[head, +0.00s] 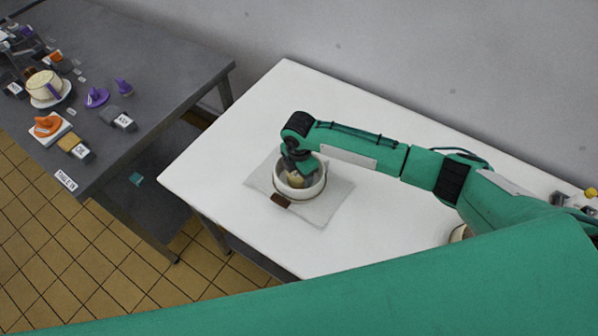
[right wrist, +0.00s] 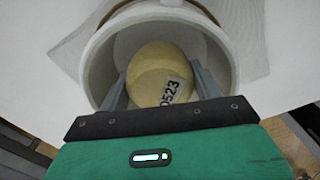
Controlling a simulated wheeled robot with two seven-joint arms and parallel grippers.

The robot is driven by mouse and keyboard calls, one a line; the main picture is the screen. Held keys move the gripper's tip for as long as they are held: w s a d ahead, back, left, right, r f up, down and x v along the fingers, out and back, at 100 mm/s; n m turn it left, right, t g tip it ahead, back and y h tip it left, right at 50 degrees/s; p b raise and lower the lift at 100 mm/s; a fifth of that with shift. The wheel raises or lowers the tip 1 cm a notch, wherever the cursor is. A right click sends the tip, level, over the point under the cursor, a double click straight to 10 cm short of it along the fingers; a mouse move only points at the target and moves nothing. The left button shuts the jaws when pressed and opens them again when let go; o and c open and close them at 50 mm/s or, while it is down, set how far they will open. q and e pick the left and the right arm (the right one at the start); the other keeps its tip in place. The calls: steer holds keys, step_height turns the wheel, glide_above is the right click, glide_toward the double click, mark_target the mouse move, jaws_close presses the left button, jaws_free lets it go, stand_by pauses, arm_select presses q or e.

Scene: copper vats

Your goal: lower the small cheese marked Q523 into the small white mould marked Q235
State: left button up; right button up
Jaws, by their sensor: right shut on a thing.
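The mould's mark is not readable. My left gripper is not in view.
The grey cloth (head: 332,192) lies on the white table (head: 345,105), which is clear around it. A dark table (head: 150,60) at left holds a cream pot (head: 44,86), purple and orange pieces and labelled blocks.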

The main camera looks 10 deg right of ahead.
steer(key=shift+f, duration=0.55)
stand_by(0.4)
steer(key=o, duration=1.2)
steer(key=shift+o, duration=0.2)
steer(key=shift+r+b, duration=0.15)
steer(key=shift+b, duration=0.15)
step_height(320, 180, up, 12)
steer(key=shift+r+b, duration=0.1)
steer(key=shift+b, duration=1.15)
steer(key=shift+r, duration=0.7)
